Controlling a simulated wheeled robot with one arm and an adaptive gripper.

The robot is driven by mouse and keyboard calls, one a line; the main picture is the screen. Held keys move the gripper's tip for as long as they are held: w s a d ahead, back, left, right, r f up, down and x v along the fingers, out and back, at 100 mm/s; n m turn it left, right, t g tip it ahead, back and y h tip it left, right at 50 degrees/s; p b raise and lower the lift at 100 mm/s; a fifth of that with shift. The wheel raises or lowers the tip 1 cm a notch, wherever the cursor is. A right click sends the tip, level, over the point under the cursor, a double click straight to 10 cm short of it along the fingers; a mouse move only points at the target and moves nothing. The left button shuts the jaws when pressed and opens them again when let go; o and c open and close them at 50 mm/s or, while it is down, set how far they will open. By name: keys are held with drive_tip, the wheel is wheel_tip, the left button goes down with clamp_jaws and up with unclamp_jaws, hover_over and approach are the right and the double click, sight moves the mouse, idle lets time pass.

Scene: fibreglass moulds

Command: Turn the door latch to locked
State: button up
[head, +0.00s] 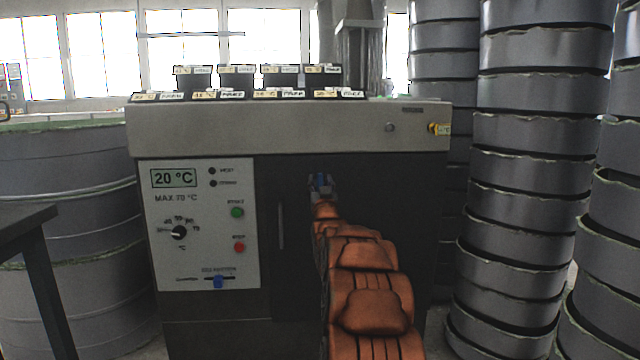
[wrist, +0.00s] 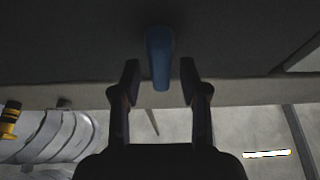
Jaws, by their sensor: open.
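The blue door latch (head: 322,180) is on the dark door (head: 296,270) of the grey cabinet, just below its pale top band. In the wrist view the latch (wrist: 159,58) is a rounded blue lever, roughly in line with the fingers. My gripper (head: 323,191) is at the latch, and in the wrist view my gripper (wrist: 160,82) is open. One finger is on each side of the lever, with a gap visible on both sides. The latch's base and any markings are mostly hidden by my gripper in the head view.
A control panel (head: 205,224) reading 20 °C is left of the door, and a slim vertical handle (head: 281,226) is on the door. Labelled small boxes (head: 236,80) stand on the cabinet top. Grey ring stacks (head: 520,170) stand close on the right.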

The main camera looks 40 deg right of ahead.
drive_tip(key=shift+w+d+r, duration=0.3)
drive_tip(key=shift+w+r, duration=0.05)
drive_tip(key=shift+w, duration=0.1)
clamp_jaws()
idle(0.3)
